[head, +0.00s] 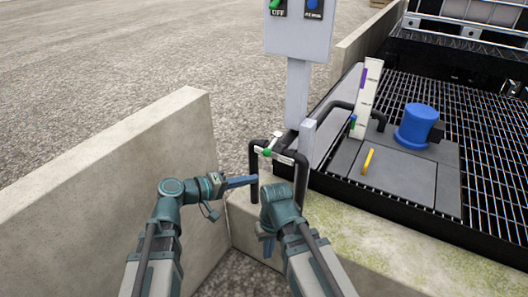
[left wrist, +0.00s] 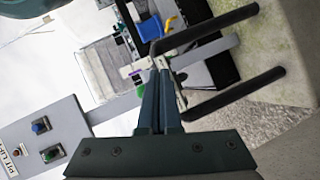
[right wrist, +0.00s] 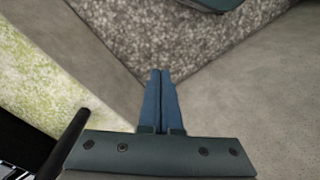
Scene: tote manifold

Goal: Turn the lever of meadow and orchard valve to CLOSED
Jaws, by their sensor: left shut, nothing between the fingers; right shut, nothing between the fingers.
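A black pipe manifold (head: 302,184) stands at the wall's corner. A small white and green valve fitting (head: 267,152) sits on its top pipe, with white labels (head: 284,159) too small to read. I cannot tell which valve is meadow or orchard, or the lever's setting. My left gripper (head: 254,180) is shut and empty, just left of and below the fitting; its fingers (left wrist: 160,82) point toward the pipes in the left wrist view. My right gripper (head: 267,247) is shut and empty, lower down, pointing at the ground; its fingers (right wrist: 160,85) show in the right wrist view.
A grey switch box (head: 298,38) on a post stands behind the manifold. A tall white board (head: 366,100), a blue cylinder (head: 416,128) and a yellow handle (head: 368,161) are on the grated platform at right. A concrete wall (head: 110,185) bounds the left.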

